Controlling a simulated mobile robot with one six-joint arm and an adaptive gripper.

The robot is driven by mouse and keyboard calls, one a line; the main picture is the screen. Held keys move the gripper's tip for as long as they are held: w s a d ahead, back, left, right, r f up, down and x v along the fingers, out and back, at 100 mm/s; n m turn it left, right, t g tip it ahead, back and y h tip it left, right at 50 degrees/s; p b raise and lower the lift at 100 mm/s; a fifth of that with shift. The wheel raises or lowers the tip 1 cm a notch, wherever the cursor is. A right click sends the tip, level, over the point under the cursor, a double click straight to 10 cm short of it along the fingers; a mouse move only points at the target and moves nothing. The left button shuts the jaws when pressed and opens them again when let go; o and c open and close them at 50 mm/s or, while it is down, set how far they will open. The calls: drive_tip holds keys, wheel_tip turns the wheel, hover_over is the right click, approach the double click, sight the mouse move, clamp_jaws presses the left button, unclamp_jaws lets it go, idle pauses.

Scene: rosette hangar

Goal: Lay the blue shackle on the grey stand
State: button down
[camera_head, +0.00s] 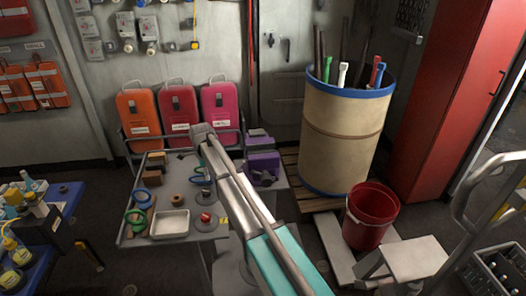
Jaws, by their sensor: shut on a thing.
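My arm reaches out over the grey table, and its end hangs down beside the upper link. My gripper (203,171) is small and dark in this view, and partly hidden by my arm. It is shut on a small blue-green piece (196,179), which looks like the blue shackle; its shape is hard to make out. A round grey stand (205,199) is on the table just below. I cannot tell whether the held piece touches it. A second round grey base (207,226) with a red thing on it stands nearer the front.
On the grey table (170,247), a blue ring (140,184), a green ring (136,229), brown blocks (152,178) and a pale tray (170,223) lie to the left. Purple boxes (263,165) stand right of my arm. Orange and red cases (179,110) line the back.

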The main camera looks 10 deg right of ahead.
drive_tip(key=shift+f, duration=0.15)
drive_tip(key=shift+c, duration=1)
unclamp_jaws()
wheel_tip(320, 180, up, 22)
drive_tip(key=p, duration=2.2)
drive_tip(key=d, duration=2.1)
drive_tip(key=shift+s+d+f+b, duration=0.25)
drive_tip(key=shift+d+f+b, duration=0.05)
drive_tip(key=shift+b, duration=0.15)
drive_tip(key=shift+s, duration=0.1)
